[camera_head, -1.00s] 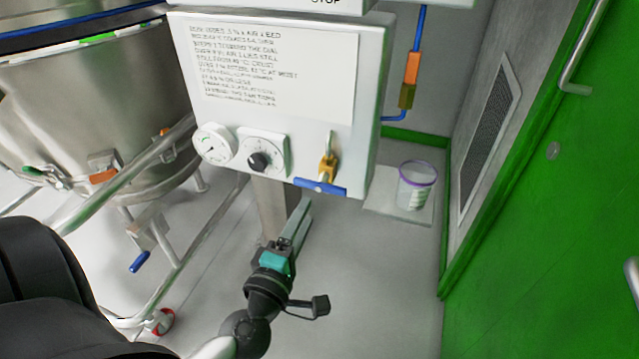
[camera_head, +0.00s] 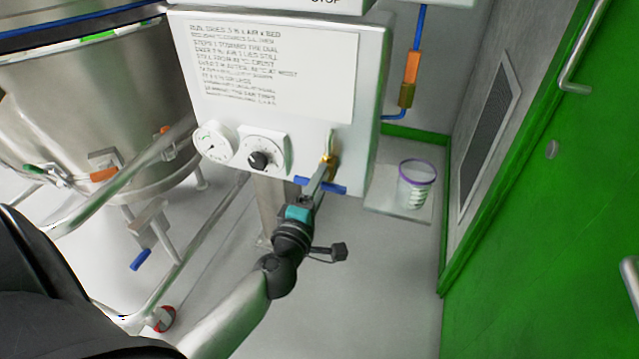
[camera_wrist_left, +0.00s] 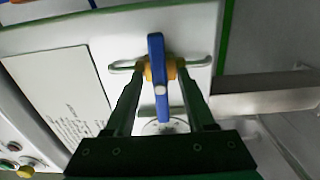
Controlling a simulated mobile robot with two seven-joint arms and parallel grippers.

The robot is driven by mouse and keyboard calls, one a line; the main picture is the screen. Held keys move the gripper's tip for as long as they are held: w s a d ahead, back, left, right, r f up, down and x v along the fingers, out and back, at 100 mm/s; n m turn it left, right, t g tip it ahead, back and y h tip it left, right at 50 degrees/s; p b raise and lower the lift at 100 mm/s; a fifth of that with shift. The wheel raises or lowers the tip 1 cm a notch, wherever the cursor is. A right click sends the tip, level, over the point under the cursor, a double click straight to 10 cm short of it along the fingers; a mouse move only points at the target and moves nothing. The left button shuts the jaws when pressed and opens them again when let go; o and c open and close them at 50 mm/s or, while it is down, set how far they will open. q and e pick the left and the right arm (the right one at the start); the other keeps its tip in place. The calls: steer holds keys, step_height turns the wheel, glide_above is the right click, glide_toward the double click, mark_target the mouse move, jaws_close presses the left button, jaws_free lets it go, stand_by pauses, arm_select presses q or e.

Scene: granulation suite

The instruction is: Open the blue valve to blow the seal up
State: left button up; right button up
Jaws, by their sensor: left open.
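The blue valve handle (camera_head: 330,187) sits on a brass valve body (camera_head: 328,163) at the lower right of the white panel box. In the head view the handle lies crosswise, partly hidden by my left gripper (camera_head: 320,178). In the left wrist view the blue handle (camera_wrist_left: 157,80) runs lengthwise between the two fingers of my left gripper (camera_wrist_left: 160,85). The brass body (camera_wrist_left: 150,70) shows behind it. The fingers are open, one on each side of the handle, with their tips near the brass body; I cannot tell if they touch it. My right gripper is not in view.
The white panel box (camera_head: 365,80) carries a printed sheet (camera_head: 270,70), a gauge (camera_head: 213,142) and a black-knobbed dial (camera_head: 262,158). A steel vessel (camera_head: 90,110) with rails stands left. A purple-rimmed tub (camera_head: 416,187) stands on the floor right, near a green door (camera_head: 560,200).

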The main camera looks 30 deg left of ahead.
arm_select(q)
steer(key=shift+c, duration=0.2)
jaws_close()
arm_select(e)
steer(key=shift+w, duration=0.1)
